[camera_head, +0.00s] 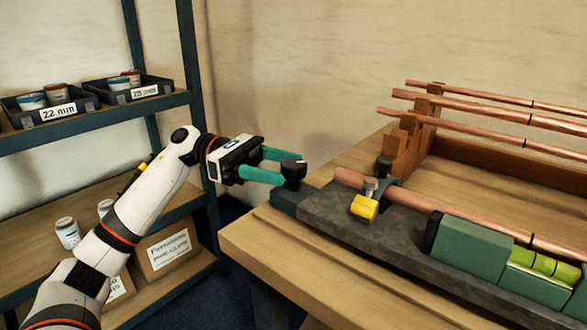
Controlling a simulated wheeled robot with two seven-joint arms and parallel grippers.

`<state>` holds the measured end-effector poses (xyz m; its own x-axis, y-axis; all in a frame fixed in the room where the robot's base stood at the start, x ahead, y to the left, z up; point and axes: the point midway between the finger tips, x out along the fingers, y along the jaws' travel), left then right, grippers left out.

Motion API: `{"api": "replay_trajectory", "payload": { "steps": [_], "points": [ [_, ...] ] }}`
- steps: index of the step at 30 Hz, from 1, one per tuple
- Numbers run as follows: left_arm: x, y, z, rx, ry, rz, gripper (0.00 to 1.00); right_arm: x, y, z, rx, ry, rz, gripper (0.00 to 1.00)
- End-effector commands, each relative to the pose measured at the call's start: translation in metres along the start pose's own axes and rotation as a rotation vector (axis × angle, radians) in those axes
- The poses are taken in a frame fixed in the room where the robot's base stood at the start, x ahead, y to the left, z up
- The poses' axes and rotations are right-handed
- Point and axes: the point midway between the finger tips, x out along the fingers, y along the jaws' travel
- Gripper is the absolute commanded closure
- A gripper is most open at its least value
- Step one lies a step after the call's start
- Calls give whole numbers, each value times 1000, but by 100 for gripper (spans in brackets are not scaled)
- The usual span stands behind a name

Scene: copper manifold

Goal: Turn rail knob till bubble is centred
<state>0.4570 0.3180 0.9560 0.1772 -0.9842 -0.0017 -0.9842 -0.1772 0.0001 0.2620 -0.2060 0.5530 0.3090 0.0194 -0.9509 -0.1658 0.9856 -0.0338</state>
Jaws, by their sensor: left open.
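The black rail knob (293,174) stands upright at the left end of the dark rail (330,212). My left gripper (286,167) comes in from the left with its teal fingers open, the tips at the knob, one on the far side and one on the near side. I cannot tell whether they touch it. The green level (475,252) sits on the rail at the right, its yellow-green vial (540,263) showing dark lines. The bubble's exact place is too small to tell. My right gripper is out of view.
A copper pipe (425,204) lies along the rail, with a yellow-handled clamp (364,207) beside it. More copper pipes (470,103) rest on a wooden rack (405,140) behind. A shelf (105,130) with bins stands at the left. The bench's front left corner (250,240) is bare.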

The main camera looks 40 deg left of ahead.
Motion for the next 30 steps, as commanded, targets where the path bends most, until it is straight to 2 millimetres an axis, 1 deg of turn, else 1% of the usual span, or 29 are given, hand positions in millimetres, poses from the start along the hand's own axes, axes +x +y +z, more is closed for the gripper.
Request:
{"api": "replay_trajectory", "payload": {
  "steps": [1, 3, 6, 10, 17, 20, 25, 26, 29, 30],
  "points": [
    [8, 1, -1, 2, 0, 3, 41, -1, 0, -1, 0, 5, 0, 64],
    [17, 0, -1, 2, 2, 2, 41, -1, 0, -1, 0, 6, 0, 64],
    [26, 0, -1, 1, 2, 1, 41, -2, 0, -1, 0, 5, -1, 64],
    [30, 0, 0, 0, 1, 0, 41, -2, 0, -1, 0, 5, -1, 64],
    [31, 0, 0, -1, 2, 0, 41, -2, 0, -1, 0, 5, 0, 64],
    [30, 0, 0, 0, 2, 0, 56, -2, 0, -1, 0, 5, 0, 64],
    [30, 0, 0, 0, 2, -1, 84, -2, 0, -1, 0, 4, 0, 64],
    [30, 0, 0, 0, 2, -1, 85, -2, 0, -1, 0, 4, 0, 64],
    [30, 0, 0, 0, 1, -5, 85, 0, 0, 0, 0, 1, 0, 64],
    [30, 0, 1, 0, 1, -10, 85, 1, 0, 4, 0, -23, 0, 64]
  ]
}}
